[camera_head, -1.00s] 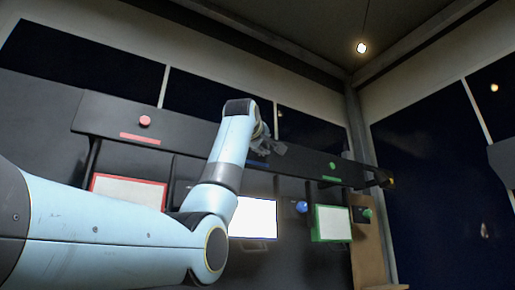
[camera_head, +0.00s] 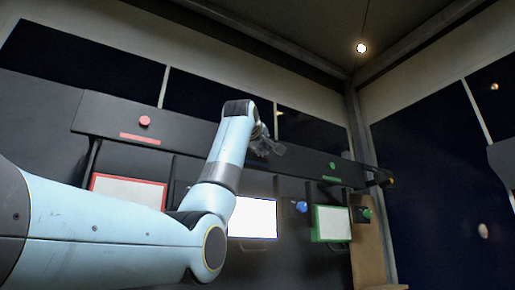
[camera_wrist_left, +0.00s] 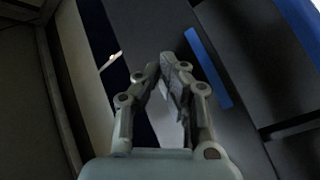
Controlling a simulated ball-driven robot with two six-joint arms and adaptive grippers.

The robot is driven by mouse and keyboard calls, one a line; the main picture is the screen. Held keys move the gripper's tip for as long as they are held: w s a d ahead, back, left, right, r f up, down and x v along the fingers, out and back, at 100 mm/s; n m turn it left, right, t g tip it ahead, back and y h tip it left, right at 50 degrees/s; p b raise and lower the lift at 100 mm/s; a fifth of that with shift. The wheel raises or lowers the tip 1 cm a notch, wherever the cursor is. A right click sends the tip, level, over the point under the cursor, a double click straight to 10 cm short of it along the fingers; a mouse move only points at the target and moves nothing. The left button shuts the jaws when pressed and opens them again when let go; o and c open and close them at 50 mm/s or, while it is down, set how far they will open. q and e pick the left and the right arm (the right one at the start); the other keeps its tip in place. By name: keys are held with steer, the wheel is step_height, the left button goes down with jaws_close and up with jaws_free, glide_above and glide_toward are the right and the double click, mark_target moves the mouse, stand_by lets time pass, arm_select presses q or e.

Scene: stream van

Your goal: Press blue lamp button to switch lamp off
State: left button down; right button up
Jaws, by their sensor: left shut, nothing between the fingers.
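My left gripper (camera_head: 274,148) is shut and empty, in front of the dark shelf rail; its closed fingertips also show in the left wrist view (camera_wrist_left: 168,62). A blue label strip (camera_wrist_left: 207,68) lies on the dark surface just right of the fingertips in that view. I cannot make out the blue button; my gripper and arm cover that part of the rail. A blue-edged white panel (camera_head: 252,218) glows brightly below the gripper. My right gripper is not in view.
A red button (camera_head: 145,120) sits at the left of the rail (camera_head: 195,130) and a green button (camera_head: 332,165) at the right. Below are a red-framed panel (camera_head: 128,190), a green-framed panel (camera_head: 332,223) and a blue round object (camera_head: 302,207).

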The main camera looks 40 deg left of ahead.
arm_select(q)
steer(key=shift+a, duration=0.2)
steer(key=shift+d, duration=0.15)
steer(key=shift+s+d, duration=0.15)
steer(key=shift+d, duration=0.05)
stand_by(0.4)
steer(key=s+d+b, duration=0.2)
steer(key=d, duration=0.3)
steer(key=shift+s+d, duration=0.15)
steer(key=shift+d, duration=0.2)
